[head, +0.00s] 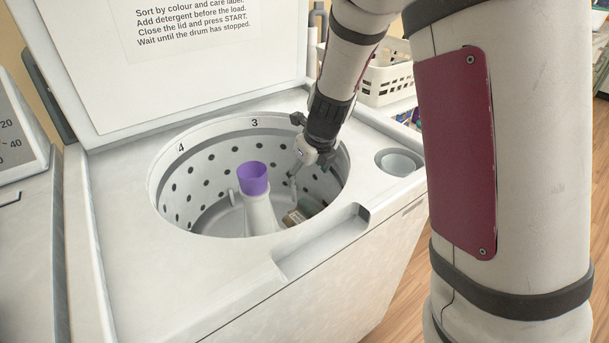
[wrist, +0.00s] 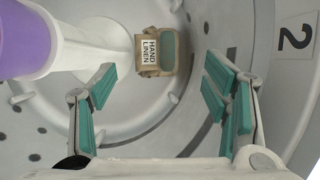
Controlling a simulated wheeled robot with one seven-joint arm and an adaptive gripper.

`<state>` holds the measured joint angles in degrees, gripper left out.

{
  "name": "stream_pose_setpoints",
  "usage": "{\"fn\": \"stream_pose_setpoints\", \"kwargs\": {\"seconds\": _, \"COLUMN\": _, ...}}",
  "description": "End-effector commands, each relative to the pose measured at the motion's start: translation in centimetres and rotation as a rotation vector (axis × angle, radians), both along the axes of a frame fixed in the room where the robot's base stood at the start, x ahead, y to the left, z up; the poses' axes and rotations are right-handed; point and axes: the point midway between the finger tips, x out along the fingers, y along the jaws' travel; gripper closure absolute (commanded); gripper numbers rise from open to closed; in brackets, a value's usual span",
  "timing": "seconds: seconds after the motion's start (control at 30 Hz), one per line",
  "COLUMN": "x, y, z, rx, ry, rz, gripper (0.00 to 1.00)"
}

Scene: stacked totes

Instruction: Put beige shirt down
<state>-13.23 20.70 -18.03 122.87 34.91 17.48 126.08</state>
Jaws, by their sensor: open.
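The beige shirt (wrist: 152,52) is a small folded bundle with a teal patch and a white label reading "HAND LINEN". It lies low inside the washer drum, against or close to the drum wall; I cannot tell if it touches. In the head view the shirt (head: 294,217) shows in part, at the drum's front right. My gripper (wrist: 163,95) is open, with its teal-padded fingers spread wide and nothing between them. In the head view my gripper (head: 298,172) reaches into the drum above the shirt, apart from it.
The perforated drum (head: 215,165) has a central post with a purple cap (head: 253,178), close to my gripper's left. The raised lid (head: 190,60) stands behind. A round cup recess (head: 399,162) is at the right. A white basket (head: 385,80) stands behind my arm.

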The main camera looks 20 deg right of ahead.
Motion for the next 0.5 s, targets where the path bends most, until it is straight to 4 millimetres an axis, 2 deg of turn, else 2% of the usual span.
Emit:
{"fn": "stream_pose_setpoints", "kwargs": {"seconds": 0.03, "x": -0.4, "y": 0.1, "z": 1.1, "rx": 0.000, "ry": -0.001, "rz": 0.002, "gripper": 0.31}}
{"fn": "stream_pose_setpoints", "kwargs": {"seconds": 0.2, "x": -1.1, "y": 0.0, "z": 2.5, "rx": 0.000, "ry": 0.001, "rz": 0.002, "gripper": 0.31}}
{"fn": "stream_pose_setpoints", "kwargs": {"seconds": 0.5, "x": -1.6, "y": 0.1, "z": 3.3, "rx": -0.004, "ry": 0.000, "rz": 0.038, "gripper": 0.31}}
